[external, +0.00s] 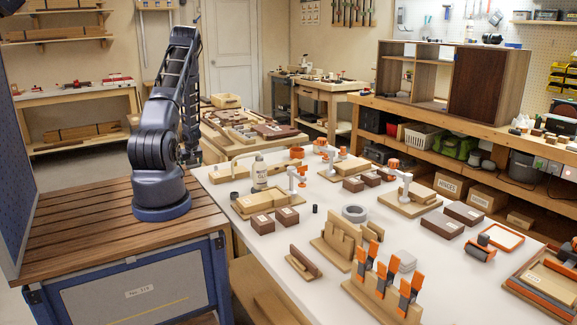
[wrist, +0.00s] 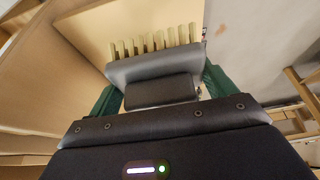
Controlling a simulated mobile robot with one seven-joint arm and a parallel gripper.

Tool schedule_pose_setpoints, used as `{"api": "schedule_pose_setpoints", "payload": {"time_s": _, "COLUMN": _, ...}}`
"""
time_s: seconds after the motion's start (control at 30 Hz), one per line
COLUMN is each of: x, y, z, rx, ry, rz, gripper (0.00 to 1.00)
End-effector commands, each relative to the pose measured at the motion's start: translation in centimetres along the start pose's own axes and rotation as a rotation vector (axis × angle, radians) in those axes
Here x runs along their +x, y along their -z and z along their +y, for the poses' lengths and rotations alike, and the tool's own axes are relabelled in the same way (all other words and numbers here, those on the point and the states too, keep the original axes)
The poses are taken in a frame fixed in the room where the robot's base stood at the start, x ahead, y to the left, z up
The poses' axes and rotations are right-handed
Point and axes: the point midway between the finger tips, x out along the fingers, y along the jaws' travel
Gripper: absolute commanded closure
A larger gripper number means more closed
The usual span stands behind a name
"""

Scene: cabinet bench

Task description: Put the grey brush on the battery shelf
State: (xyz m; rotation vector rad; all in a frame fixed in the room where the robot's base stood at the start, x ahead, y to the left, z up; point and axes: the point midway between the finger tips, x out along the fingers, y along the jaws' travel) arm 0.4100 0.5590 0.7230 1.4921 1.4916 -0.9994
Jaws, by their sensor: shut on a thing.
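The grey brush (wrist: 150,68) with a row of cream bristles shows in the wrist view, held across the front of my gripper (wrist: 158,92). The green fingers close on the brush's dark block from both sides. In the external view my arm is folded up over its base at the left, and its end hangs behind the arm links, so the brush cannot be made out there. An open wooden cabinet (external: 484,82) with several compartments stands on the back right bench, well away from my arm. I cannot tell which of its shelves is the battery shelf.
The white table (external: 335,222) in front of my arm holds wooden stands, dark boxes, a glue bottle (external: 260,172) and orange-handled tools (external: 408,292). The wooden bench (external: 440,119) runs below the cabinet. In the wrist view, wooden panels (wrist: 50,65) lie close at the left.

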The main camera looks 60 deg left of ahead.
Motion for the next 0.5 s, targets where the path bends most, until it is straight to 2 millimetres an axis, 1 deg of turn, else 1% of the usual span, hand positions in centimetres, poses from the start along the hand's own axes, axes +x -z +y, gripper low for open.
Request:
{"api": "schedule_pose_setpoints", "payload": {"time_s": 0.1, "x": 1.4, "y": -0.5, "z": -0.1, "rx": -0.002, "ry": 0.0, "rz": -0.001, "gripper": 0.42}}
{"api": "schedule_pose_setpoints", "payload": {"time_s": 0.37, "x": 2.6, "y": -1.0, "z": 0.0, "rx": -0.002, "ry": 0.0, "rz": 0.001, "gripper": 0.42}}
{"api": "schedule_pose_setpoints", "payload": {"time_s": 0.5, "x": 4.1, "y": -1.6, "z": -0.1, "rx": -0.002, "ry": 0.001, "rz": -0.001, "gripper": 0.42}}
